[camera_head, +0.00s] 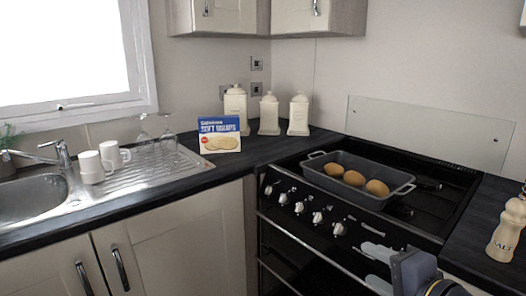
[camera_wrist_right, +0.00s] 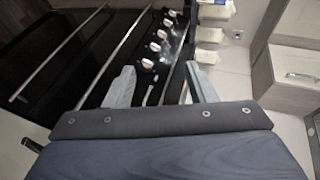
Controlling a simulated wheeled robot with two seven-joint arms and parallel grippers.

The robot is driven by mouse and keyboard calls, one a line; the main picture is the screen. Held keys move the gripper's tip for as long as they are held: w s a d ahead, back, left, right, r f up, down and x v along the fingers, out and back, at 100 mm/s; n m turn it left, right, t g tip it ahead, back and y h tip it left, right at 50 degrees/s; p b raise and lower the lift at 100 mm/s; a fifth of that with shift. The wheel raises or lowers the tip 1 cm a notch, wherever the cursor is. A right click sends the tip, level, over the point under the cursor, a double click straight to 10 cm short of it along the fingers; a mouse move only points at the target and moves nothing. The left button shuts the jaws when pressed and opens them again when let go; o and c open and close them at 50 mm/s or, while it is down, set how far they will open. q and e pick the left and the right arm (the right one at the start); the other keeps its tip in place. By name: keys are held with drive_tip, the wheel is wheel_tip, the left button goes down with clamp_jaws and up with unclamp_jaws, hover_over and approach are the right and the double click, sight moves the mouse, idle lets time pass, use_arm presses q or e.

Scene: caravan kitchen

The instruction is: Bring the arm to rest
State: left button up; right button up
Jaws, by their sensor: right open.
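My right gripper (camera_head: 377,268) is at the lower right of the head view, in front of the cooker's front. Its two grey fingers are apart with nothing between them. In the right wrist view the same gripper (camera_wrist_right: 160,88) shows both fingertips spread, with the cooker (camera_wrist_right: 75,50) and its knobs beyond them. My left gripper does not show in either view.
On the hob (camera_head: 437,196) stands a grey roasting tin (camera_head: 345,190) holding three brown rolls or potatoes. A blue-white box (camera_head: 219,135), canisters (camera_head: 268,115), mugs (camera_head: 91,167) and glasses (camera_head: 168,137) stand on the left.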

drive_tip(key=s+f+n+g+h, duration=0.2)
drive_tip(key=s+f+n+g, duration=0.75)
drive_tip(key=s+f, duration=0.6)
wheel_tip(320, 180, up, 18)
drive_tip(key=n+t+p, duration=0.1)
drive_tip(key=p, duration=1.6)
drive_tip(key=shift+s+d+n+t+y+p, duration=0.2)
drive_tip(key=shift+d+n+t+y+p, duration=0.05)
drive_tip(key=shift+n+t+y+p, duration=0.1)
